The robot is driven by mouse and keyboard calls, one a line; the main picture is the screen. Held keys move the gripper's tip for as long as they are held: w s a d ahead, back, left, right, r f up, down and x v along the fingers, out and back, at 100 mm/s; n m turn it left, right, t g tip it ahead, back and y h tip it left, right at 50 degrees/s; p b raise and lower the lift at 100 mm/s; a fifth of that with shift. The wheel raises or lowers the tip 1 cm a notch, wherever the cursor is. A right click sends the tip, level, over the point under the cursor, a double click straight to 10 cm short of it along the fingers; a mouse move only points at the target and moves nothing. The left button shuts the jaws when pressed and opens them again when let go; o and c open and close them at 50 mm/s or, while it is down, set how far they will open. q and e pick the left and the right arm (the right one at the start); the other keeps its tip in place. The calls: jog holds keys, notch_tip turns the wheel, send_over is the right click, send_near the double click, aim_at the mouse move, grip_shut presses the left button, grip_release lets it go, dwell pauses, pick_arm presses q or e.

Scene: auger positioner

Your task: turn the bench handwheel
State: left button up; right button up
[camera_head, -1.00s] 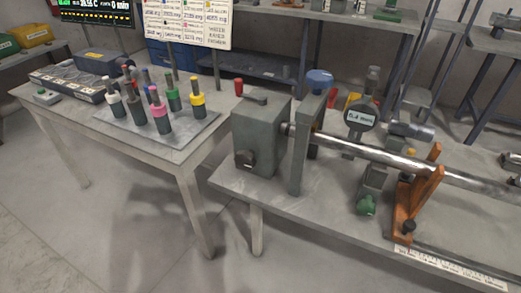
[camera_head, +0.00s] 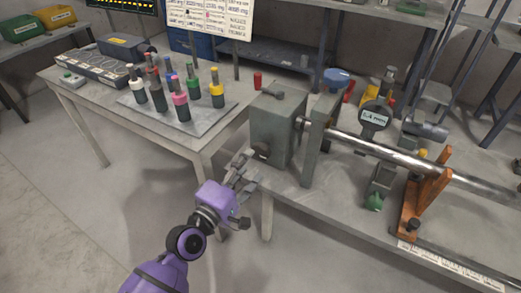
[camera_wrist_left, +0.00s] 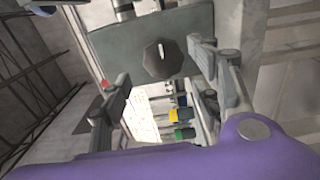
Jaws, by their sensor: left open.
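The handwheel is a small dark, faceted knob (camera_head: 262,150) on the front of the grey gearbox (camera_head: 283,125) at the near left end of the bench. My left gripper (camera_head: 242,171) is open and empty, in front of and slightly below the knob, with its fingers pointing towards the gearbox. In the left wrist view the knob (camera_wrist_left: 163,60) shows a light mark on its face. It lies between the two spread fingers, beyond their tips, and I see no contact. My right gripper is not in view.
A steel shaft (camera_head: 395,153) runs right from the gearbox past a dial gauge (camera_head: 375,118) and an orange support (camera_head: 423,195). A side table (camera_head: 205,135) at left carries a plate (camera_head: 205,112) with several coloured-collar tools. The floor in front is clear.

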aim_at(258, 154)
pick_arm(q)
jog(key=x, duration=0.6)
jog(key=shift+w+d, duration=0.1)
jog(key=shift+w, duration=0.05)
jog(key=shift+w+d, duration=0.25)
jog(key=shift+w, duration=0.2)
jog(key=shift+c, duration=1.4)
jog(key=c, duration=0.8)
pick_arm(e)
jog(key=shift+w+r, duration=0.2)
